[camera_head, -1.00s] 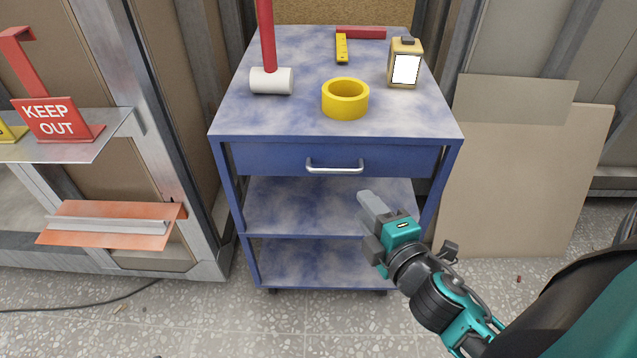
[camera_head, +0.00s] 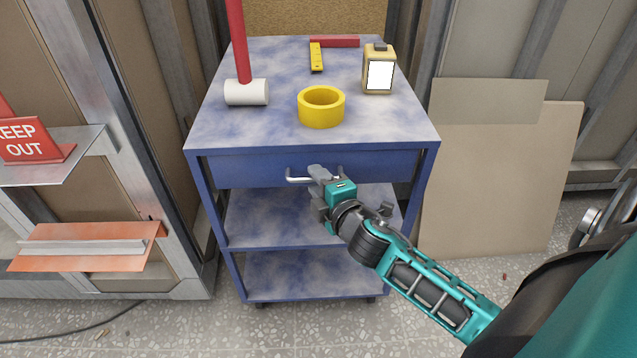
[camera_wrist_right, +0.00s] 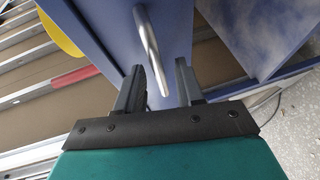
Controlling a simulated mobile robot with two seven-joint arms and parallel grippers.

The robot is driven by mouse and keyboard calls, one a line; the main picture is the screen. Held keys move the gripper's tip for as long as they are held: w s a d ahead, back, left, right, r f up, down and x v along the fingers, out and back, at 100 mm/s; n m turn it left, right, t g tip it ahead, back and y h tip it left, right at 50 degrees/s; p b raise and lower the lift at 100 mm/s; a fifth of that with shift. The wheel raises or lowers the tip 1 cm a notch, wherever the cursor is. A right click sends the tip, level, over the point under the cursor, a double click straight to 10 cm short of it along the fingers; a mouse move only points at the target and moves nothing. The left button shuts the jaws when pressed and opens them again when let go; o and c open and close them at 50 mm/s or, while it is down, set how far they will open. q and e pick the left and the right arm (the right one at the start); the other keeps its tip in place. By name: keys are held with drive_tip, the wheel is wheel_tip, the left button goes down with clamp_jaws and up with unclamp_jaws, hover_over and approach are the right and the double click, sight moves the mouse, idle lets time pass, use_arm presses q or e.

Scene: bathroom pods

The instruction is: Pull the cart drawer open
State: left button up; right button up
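The blue cart (camera_head: 215,225) stands ahead with its drawer (camera_head: 245,170) shut under the speckled top. The silver bar handle (camera_head: 297,180) runs across the drawer front; my gripper covers its middle. My right gripper (camera_head: 318,174) is at the handle, coming from the lower right. In the right wrist view the gripper (camera_wrist_right: 161,68) is open, and the handle (camera_wrist_right: 147,40) runs down into the gap between its two dark fingers. I see no clear grip on it. My left gripper is not in view.
On the cart top are a red-handled mallet (camera_head: 246,93), a yellow tape roll (camera_head: 321,118), a yellow level (camera_head: 316,58), a red bar (camera_head: 334,41) and a boxy yellow device (camera_head: 378,70). A metal frame with shelves (camera_head: 60,160) stands left; boards (camera_head: 500,190) lean right.

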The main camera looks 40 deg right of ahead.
clamp_jaws()
idle(0.4)
idle(0.4)
